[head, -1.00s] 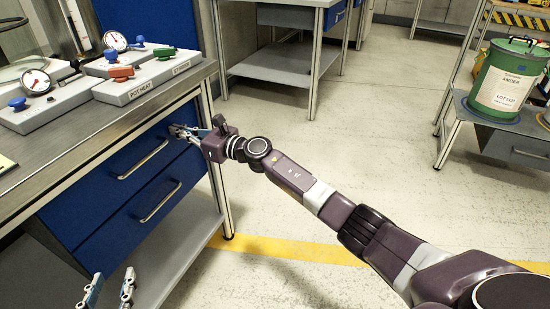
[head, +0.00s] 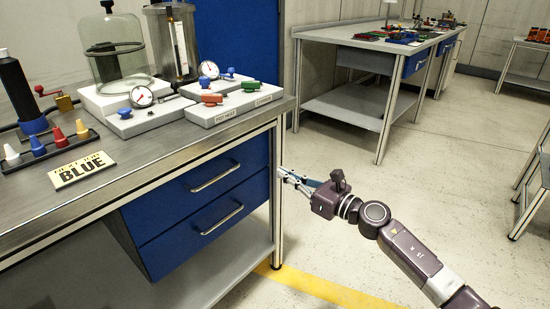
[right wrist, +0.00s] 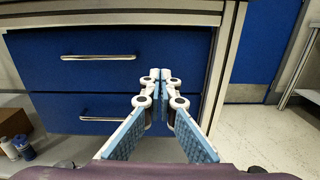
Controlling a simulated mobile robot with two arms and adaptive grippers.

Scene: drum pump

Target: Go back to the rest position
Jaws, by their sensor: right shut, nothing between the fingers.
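My right gripper (head: 286,178) is shut and empty. In the head view it is just right of the workbench's front right leg, level with the blue drawers. In the right wrist view its fingertips (right wrist: 160,74) meet in front of the right part of the blue drawer fronts. The upper drawer (head: 200,185) and the lower drawer (head: 215,218) look closed, each with a metal bar handle. The gripper is apart from both handles. My left gripper is not in view.
The metal workbench (head: 130,165) carries a glass bell jar (head: 116,50), gauges, a switch panel (head: 230,108) and a BLUE sign (head: 82,169). Another bench (head: 350,105) stands at the back. The floor (head: 440,165) between it and my right arm is clear.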

